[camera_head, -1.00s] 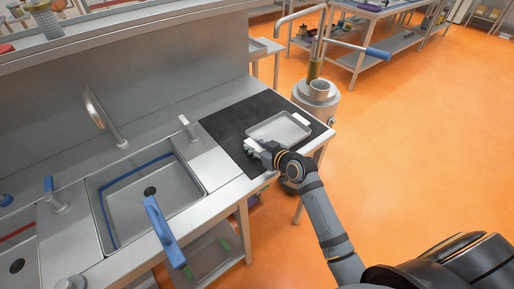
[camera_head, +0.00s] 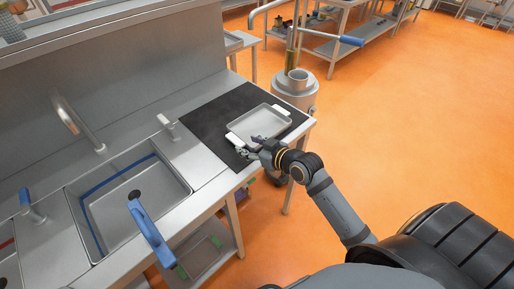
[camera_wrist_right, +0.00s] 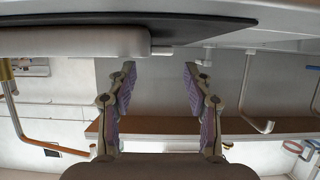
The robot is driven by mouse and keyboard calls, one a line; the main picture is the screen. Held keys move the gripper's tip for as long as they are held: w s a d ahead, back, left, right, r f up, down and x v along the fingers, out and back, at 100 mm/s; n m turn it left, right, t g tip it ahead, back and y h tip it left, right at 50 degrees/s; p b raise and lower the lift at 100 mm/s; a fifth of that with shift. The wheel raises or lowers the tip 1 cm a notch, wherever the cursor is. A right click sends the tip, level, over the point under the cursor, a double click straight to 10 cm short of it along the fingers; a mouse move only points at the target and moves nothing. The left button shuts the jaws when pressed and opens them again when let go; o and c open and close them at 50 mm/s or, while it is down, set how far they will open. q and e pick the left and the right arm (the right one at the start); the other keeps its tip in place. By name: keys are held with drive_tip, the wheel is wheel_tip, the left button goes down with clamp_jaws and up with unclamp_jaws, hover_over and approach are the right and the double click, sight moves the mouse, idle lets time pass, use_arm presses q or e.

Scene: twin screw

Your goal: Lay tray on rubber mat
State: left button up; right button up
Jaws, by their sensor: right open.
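The grey rectangular tray (camera_head: 260,122) with white end handles lies flat on the black rubber mat (camera_head: 204,121) on the steel counter. Its near-left handle (camera_head: 235,140) and far-right handle are both visible. My right gripper (camera_head: 251,149) is open and empty beside the tray's near side, close to the near-left handle. The right wrist view, upside down, shows its two spread fingers (camera_wrist_right: 160,78) with nothing between them. The tray's pale side (camera_wrist_right: 80,43) and the mat's dark edge (camera_wrist_right: 190,20) show above them there. My left gripper is not in view.
A sink basin (camera_head: 130,205) with a tap (camera_head: 78,125) lies left of the mat. A grey metal cylinder (camera_head: 296,90) stands past the counter's right end.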

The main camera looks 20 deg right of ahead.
drive_tip(key=p+v, duration=0.1)
drive_tip(key=v, duration=0.3)
drive_tip(key=shift+s+d+r, duration=0.1)
drive_tip(key=shift+s+r, duration=0.15)
drive_tip(key=shift+s, duration=0.25)
drive_tip(key=s+d+f+m+g+h, duration=0.25)
drive_tip(key=s+f+g, duration=0.2)
drive_tip(key=s, duration=0.35)
drive_tip(key=s+d+f+m+g+h, duration=0.1)
drive_tip(key=s+f+g+h, duration=0.25)
drive_tip(key=s+f, duration=0.35)
drive_tip(key=s+d+f+g, duration=0.1)
drive_tip(key=s+f, duration=0.1)
drive_tip(key=f, duration=1.1)
drive_tip(key=s+d+f+g, duration=0.1)
drive_tip(key=s+d+f, duration=0.1)
drive_tip(key=f, duration=1)
drive_tip(key=s+f+g, duration=0.1)
drive_tip(key=s+f, duration=1.6)
drive_tip(key=s, duration=0.1)
drive_tip(key=shift+s+d+g+y, duration=0.2)
drive_tip(key=shift+d+g+y, duration=0.1)
drive_tip(key=shift+d, duration=0.1)
